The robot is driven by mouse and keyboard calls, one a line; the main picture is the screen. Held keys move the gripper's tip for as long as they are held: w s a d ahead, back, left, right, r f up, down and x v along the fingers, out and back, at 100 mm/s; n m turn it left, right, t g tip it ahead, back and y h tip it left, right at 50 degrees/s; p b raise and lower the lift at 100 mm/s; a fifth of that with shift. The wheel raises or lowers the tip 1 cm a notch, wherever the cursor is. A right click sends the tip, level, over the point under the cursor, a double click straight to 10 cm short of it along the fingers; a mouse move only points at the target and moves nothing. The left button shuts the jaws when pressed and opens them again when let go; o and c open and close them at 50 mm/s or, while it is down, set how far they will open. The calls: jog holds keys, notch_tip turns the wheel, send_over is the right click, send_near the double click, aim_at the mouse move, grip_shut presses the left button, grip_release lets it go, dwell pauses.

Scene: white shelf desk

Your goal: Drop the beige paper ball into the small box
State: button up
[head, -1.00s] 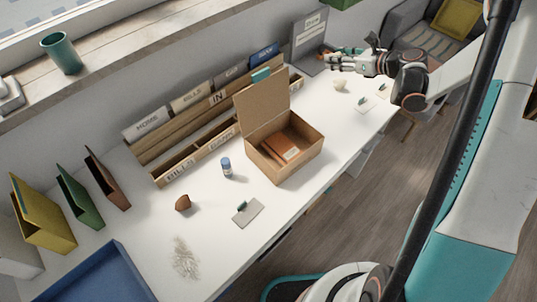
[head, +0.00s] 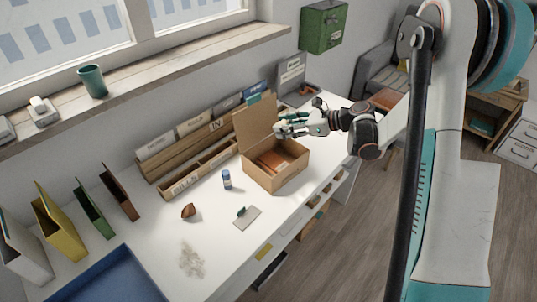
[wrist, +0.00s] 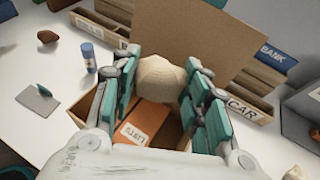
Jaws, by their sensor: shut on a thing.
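The beige paper ball (wrist: 161,79) is between the teal fingers of my gripper (wrist: 160,95), which is shut on it in the wrist view.
A wooden file organizer (head: 188,147) stands behind the box. A blue tray (head: 110,275) is at front left.

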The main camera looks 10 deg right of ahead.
notch_tip(320, 180, down, 5)
jog(key=shift+f+b, duration=0.15)
jog(key=shift+b, duration=1.05)
jog(key=o, duration=0.8)
jog(key=shift+o, duration=0.2)
jog(key=v, duration=1.2)
